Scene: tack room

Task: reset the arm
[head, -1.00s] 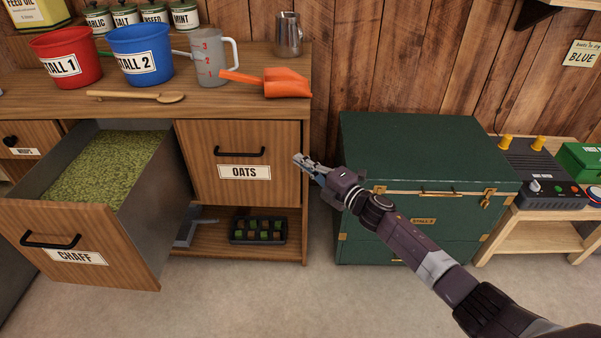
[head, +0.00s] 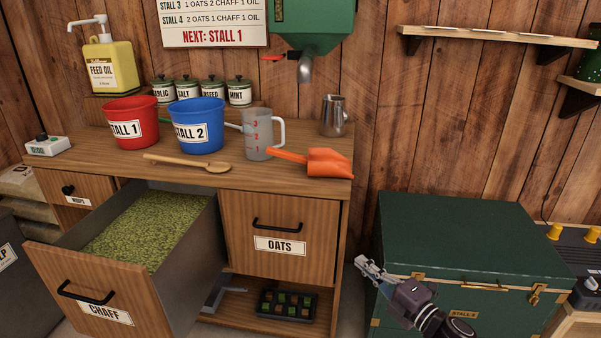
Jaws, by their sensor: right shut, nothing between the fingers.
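My right gripper (head: 366,268) is shut and empty. It is in front of the left side of the green trunk (head: 470,235), to the right of the OATS drawer (head: 278,220), and apart from the drawer's handle. Most of my right arm is cut off by the bottom edge of the head view. My left gripper does not show.
The CHAFF drawer (head: 100,287) is pulled out and full of green chaff. On the counter stand a red bucket (head: 131,124), a blue bucket (head: 197,128), a measuring jug (head: 258,136), an orange scoop (head: 318,162) and a wooden spoon (head: 190,163). The OATS drawer is closed.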

